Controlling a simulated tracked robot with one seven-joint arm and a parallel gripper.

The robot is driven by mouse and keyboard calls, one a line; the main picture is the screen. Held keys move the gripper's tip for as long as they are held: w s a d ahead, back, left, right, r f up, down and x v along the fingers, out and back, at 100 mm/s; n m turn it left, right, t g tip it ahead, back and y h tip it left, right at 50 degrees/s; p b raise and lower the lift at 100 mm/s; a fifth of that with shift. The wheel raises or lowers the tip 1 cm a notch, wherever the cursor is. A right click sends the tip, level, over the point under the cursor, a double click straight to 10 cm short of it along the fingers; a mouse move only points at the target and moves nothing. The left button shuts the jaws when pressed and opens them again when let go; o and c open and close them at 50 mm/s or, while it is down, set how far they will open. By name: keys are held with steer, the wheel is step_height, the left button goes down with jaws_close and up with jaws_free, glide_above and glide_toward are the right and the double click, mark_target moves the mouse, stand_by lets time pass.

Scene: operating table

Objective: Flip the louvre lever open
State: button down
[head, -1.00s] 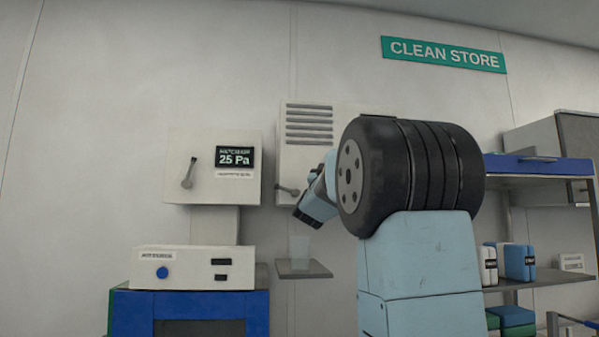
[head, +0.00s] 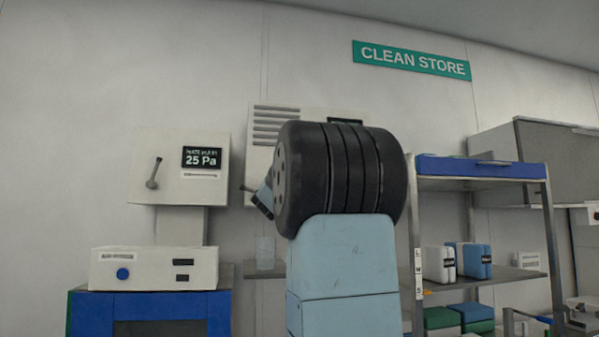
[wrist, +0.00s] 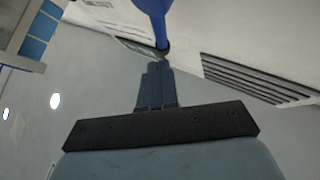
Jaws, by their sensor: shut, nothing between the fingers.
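The white louvre box (head: 259,152) is on the wall, its slatted louvre (head: 275,125) at the top and its right side hidden behind my arm. My gripper (head: 263,203) shows just below the lever, mostly hidden by my black wrist joint. In the wrist view my gripper (wrist: 157,68) is shut and empty. Its tips are close to the dark round end of a blue bar (wrist: 153,8), which looks like the lever; I cannot tell if they touch. The louvre slats (wrist: 258,78) are to the right.
A pressure-display box (head: 178,165) with its own lever (head: 153,175) is left of the louvre box. Below are a white device (head: 150,268) and a small shelf with a clear cup (head: 265,252). A blue-topped rack (head: 480,170) stands right of my arm.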

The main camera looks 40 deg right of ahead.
steer(key=a+r+v, duration=0.1)
steer(key=r+v, duration=0.1)
steer(key=v, duration=1)
steer(key=shift+s+a, duration=0.35)
steer(key=shift+s, duration=0.1)
